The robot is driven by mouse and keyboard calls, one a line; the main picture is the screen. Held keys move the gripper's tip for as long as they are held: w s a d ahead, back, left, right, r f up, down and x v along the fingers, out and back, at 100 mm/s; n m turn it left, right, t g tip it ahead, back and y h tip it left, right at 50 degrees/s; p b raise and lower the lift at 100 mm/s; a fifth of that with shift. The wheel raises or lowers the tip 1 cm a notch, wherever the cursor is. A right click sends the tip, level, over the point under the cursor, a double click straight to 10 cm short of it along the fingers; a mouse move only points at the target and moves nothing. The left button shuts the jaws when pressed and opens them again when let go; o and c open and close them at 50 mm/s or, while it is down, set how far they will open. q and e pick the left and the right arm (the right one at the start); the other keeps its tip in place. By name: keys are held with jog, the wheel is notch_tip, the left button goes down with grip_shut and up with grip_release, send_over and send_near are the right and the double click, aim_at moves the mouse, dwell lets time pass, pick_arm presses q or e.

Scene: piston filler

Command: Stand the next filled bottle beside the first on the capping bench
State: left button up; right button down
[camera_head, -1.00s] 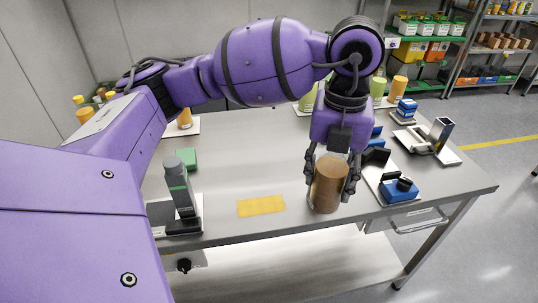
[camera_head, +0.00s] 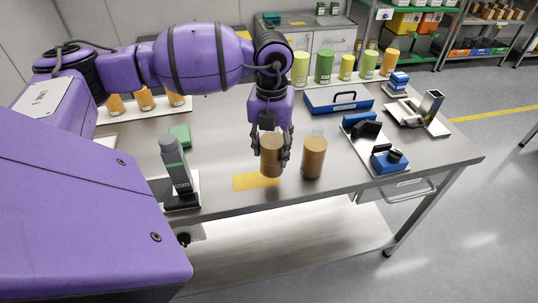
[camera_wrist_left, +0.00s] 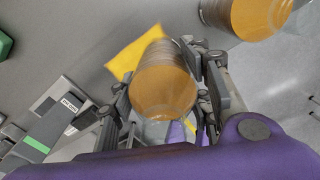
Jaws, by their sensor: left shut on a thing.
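My left gripper (camera_head: 271,160) is shut on a brown bottle (camera_head: 271,150), which is upright beside the right end of the yellow patch (camera_head: 250,183). I cannot tell whether its base touches the bench. A second brown bottle (camera_head: 314,158) with a clear top stands upright on the metal bench (camera_head: 225,130), a small gap to the right of the held one. In the left wrist view, the held bottle (camera_wrist_left: 163,88) is between the fingers, and the second bottle (camera_wrist_left: 248,14) is apart at the upper right. My right gripper is not in view.
A grey upright device (camera_head: 175,165) stands left of the yellow patch, near a green block (camera_head: 181,134). A tray with blue and black fixtures (camera_head: 388,160) lies to the right. A blue case (camera_head: 338,99) and a row of green and yellow containers (camera_head: 324,67) are behind.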

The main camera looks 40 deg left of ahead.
aim_at(269, 157)
pick_arm(q)
jog(key=shift+a+f, duration=0.15)
jog(key=shift+f, duration=0.75)
jog(key=shift+a+f, duration=0.15)
jog(key=shift+f, duration=0.75)
jog(key=shift+f, duration=0.2)
jog(key=o, duration=1.6)
jog(key=shift+c, duration=0.2)
